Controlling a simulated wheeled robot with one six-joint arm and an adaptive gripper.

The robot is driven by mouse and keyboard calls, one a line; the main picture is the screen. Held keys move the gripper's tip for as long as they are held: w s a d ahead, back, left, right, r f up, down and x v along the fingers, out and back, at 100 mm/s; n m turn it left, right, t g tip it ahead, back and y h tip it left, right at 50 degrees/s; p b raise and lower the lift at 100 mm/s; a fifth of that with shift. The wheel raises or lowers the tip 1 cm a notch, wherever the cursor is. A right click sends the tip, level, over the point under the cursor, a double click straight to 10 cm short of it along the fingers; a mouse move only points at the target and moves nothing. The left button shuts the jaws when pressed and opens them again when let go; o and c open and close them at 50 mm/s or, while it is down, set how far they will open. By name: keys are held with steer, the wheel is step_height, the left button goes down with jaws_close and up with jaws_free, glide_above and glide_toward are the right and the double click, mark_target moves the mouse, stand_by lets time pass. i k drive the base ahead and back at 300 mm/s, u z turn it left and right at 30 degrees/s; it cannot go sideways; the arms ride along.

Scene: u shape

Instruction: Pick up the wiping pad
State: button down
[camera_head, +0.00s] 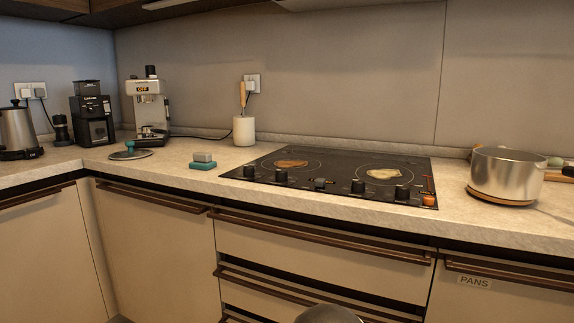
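A small block with a grey top and a teal base (203,162) lies flat on the counter (215,185), just left of the black cooktop; it looks like the wiping pad. It stands clear of other things, and nothing covers it. My gripper is not in view. A dark rounded shape at the bottom edge of the picture may be part of my own body.
The cooktop (335,172) has pale and brown stains on two rings and several front knobs. A white holder (244,131) stands behind the pad, a coffee machine (149,108) and round disc (130,154) left. A steel pot (506,172) stands right. Counter around the pad is free.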

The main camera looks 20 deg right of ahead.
mark_target(202, 160)
steer(key=k, duration=0.6)
steer(key=u, duration=0.75)
steer(key=i, duration=0.95)
steer(key=u, duration=0.45)
steer(key=i, duration=0.9)
steer(key=z, duration=1.15)
steer(key=i, duration=0.65)
steer(key=z, duration=0.55)
